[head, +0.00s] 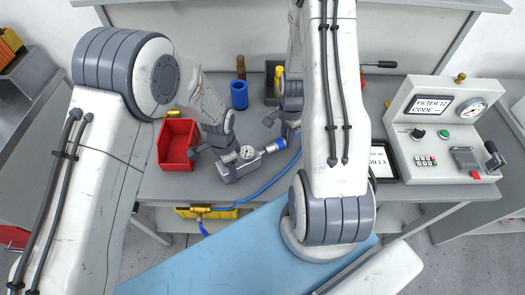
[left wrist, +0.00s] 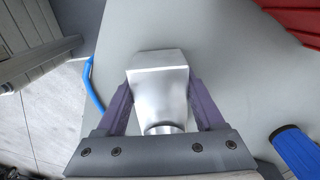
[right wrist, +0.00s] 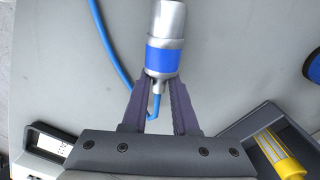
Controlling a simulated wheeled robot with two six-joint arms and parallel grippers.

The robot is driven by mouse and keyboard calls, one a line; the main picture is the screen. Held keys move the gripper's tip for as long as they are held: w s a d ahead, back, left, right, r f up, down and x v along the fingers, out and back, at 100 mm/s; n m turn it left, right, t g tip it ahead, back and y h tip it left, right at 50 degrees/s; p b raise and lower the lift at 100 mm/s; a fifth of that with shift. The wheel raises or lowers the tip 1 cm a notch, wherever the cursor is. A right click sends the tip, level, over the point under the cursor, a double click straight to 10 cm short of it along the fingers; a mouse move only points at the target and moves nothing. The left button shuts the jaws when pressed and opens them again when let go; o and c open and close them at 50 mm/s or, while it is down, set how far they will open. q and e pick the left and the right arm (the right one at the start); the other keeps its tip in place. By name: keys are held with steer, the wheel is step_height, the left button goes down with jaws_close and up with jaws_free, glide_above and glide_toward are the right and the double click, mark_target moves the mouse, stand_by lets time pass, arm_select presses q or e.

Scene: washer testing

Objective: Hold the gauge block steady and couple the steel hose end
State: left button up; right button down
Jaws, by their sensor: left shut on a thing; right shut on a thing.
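The silver gauge block (head: 229,172) with its round dial (head: 247,152) is above the middle of the grey bench. My left gripper (head: 221,160) is shut on it; the left wrist view shows the block (left wrist: 158,85) between both fingers. The steel hose end (head: 274,146) with its blue band is just right of the block, roughly in line with it. My right gripper (right wrist: 156,92) is shut on its lower part, below the blue band (right wrist: 163,55). The two parts look close together in the head view; I cannot tell whether they are joined.
A blue hose (head: 262,189) droops over the bench's front edge. A red bin (head: 178,150) stands left, a blue cylinder (head: 239,95) behind. A dark tray with a yellow item (right wrist: 277,155) is near my right gripper. A test panel (head: 440,130) stands right.

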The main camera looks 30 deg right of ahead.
mark_target(282, 139)
steer(key=shift+a, duration=0.9)
steer(key=c, duration=0.6)
jaws_free()
steer(key=shift+r, duration=0.1)
step_height(282, 139, up, 12)
